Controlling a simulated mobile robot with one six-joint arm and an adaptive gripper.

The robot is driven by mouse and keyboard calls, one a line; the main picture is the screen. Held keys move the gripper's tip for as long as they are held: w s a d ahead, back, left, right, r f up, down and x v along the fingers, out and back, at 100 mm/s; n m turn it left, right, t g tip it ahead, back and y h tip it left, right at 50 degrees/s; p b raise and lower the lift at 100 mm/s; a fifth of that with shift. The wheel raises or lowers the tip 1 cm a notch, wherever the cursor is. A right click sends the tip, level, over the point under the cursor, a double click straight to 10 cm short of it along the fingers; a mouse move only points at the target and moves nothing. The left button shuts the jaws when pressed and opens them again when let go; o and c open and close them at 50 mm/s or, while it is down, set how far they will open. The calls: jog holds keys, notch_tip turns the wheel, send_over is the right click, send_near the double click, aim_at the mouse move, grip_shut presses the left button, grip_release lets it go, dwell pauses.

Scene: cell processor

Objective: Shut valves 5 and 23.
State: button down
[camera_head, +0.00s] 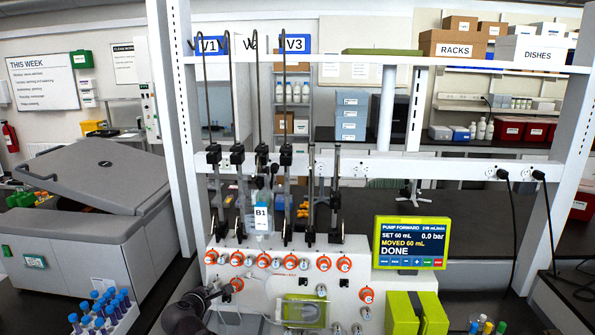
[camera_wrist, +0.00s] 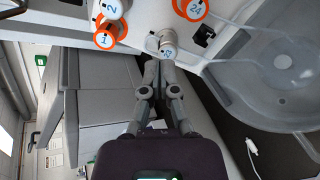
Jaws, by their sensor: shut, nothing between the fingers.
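The valve panel (camera_head: 255,285) carries a row of knobs with orange collars. The numbers are too small to read in the head view, so I cannot pick out valve 5. In the wrist view a pale grey knob, which appears to be valve 23 (camera_wrist: 168,50), sits just beyond my gripper (camera_wrist: 159,68). Its label is small and tilted. The fingers are shut and empty, with their tips close to this knob; I cannot tell whether they touch it. My gripper also shows in the head view (camera_head: 219,294), low at the panel's left side.
In the wrist view, orange-collared valves 1 (camera_wrist: 106,38) and 24 (camera_wrist: 194,9) and valve 2 (camera_wrist: 112,9) are close by. A clear vessel (camera_wrist: 270,70) with tubing is at right. The pump screen (camera_head: 411,242) reads DONE, 0.0 bar. A tube rack (camera_head: 105,318) stands lower left.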

jog(key=shift+w+a, duration=0.1)
jog(key=shift+w, duration=0.05)
dwell(0.3)
jog(key=shift+b+x, duration=1.4)
jog(key=shift+x, duration=1.95)
jog(key=shift+a+f, duration=0.2)
jog(key=shift+f, duration=0.05)
jog(key=shift+s+d+f+b, duration=0.45)
jog(key=shift+f+b, duration=0.25)
jog(key=shift+b, duration=0.25)
jog(key=shift+d, duration=0.35)
jog(key=shift+s+r, duration=0.1)
jog(key=shift+s, duration=0.05)
jog(key=p+v, duration=0.2)
jog(key=v, duration=0.3)
jog(key=shift+s+r, duration=0.15)
jog(key=shift+s, duration=0.2)
jog(key=shift+w+d, duration=0.1)
